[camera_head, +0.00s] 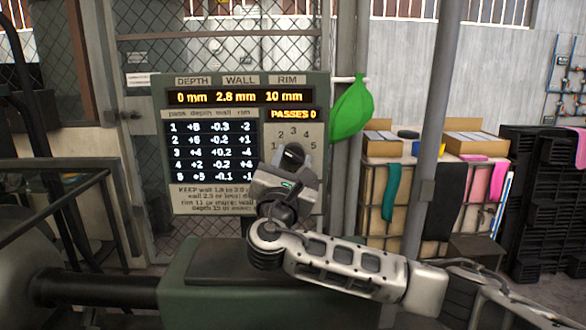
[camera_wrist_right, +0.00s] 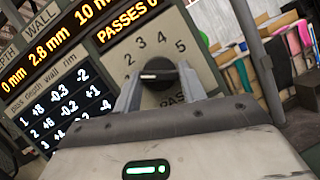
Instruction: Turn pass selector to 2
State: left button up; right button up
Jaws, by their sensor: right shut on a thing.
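The pass selector is a dark round knob (camera_wrist_right: 160,74) on the grey-green panel (camera_head: 241,78), below numbers set in an arc. In the right wrist view, 2, 3, 4 and 5 can be read. A white mark on the knob points left, below the 2. My right gripper (camera_wrist_right: 160,86) is shut on the knob, one finger on each side. In the head view my right gripper (camera_head: 291,158) covers most of the knob. The panel's PASSES display (camera_head: 293,115) reads 0. My left gripper is not in view.
A table of pass, depth, wall and rim values (camera_head: 212,149) fills the panel's left side. A grey post (camera_head: 437,110) stands to the right, near a shelf with boxes (camera_head: 475,143) and cloths.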

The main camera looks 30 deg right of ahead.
jog(key=shift+a+r+m+g+h+b, duration=0.15)
jog(key=shift+m+g+b, duration=0.35)
jog(key=shift+m, duration=0.9)
jog(key=shift+f+m+g+h+b, duration=0.1)
jog(key=shift+m+g+h+b, duration=0.15)
jog(key=shift+m+g, duration=0.8)
jog(key=shift+r+m+t, duration=0.1)
jog(key=shift+m+t, duration=0.15)
jog(key=shift+m, duration=0.3)
jog(key=o, duration=0.9)
jog(key=shift+r, duration=0.1)
